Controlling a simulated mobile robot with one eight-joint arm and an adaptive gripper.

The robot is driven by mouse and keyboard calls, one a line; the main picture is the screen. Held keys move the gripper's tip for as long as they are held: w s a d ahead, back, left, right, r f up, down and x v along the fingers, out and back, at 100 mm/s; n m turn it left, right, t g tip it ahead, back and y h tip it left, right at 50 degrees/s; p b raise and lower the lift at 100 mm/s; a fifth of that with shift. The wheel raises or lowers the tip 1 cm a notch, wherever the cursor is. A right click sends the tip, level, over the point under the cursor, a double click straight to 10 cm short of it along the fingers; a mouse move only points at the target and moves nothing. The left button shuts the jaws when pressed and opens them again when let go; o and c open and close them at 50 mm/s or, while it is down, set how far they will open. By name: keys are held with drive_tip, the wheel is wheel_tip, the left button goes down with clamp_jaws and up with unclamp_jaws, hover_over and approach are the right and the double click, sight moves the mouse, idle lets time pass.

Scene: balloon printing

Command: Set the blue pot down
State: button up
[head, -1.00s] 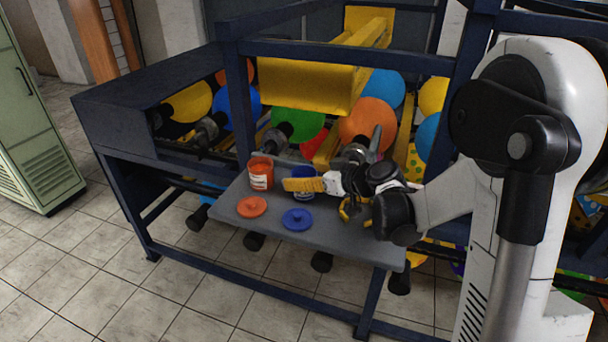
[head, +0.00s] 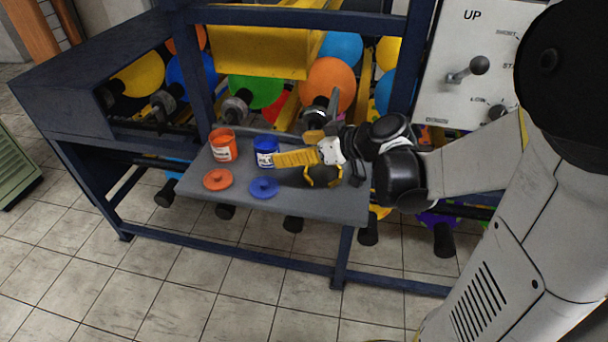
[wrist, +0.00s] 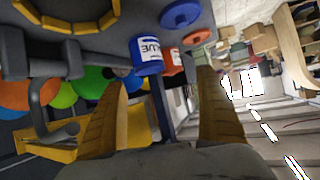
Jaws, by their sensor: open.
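The blue pot (head: 266,150) stands upright on the grey shelf (head: 310,206), with its white label facing out. It also shows in the wrist view (wrist: 147,57), beyond and between the two fingertips. My gripper (head: 292,152) is open and empty, just right of the pot, its yellow fingers pointing left. In the wrist view the fingers (wrist: 163,78) are spread wide with nothing between them. One fingertip overlaps the pot's lower right edge in the head view; I cannot tell whether it touches.
An orange pot (head: 223,147) stands left of the blue one. An orange lid (head: 218,180) and a blue lid (head: 264,188) lie in front. The machine's blue frame and coloured balloons (head: 327,84) are close behind. A control panel (head: 470,70) is at the right.

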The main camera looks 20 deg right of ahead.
drive_tip(key=s+a+m+g+h, duration=0.3)
drive_tip(key=s+m+h, duration=0.2)
drive_tip(key=s, duration=1.3)
drive_tip(key=shift+s+a+r+h, duration=0.35)
drive_tip(key=shift+s+h, duration=0.05)
drive_tip(key=shift+h, duration=0.3)
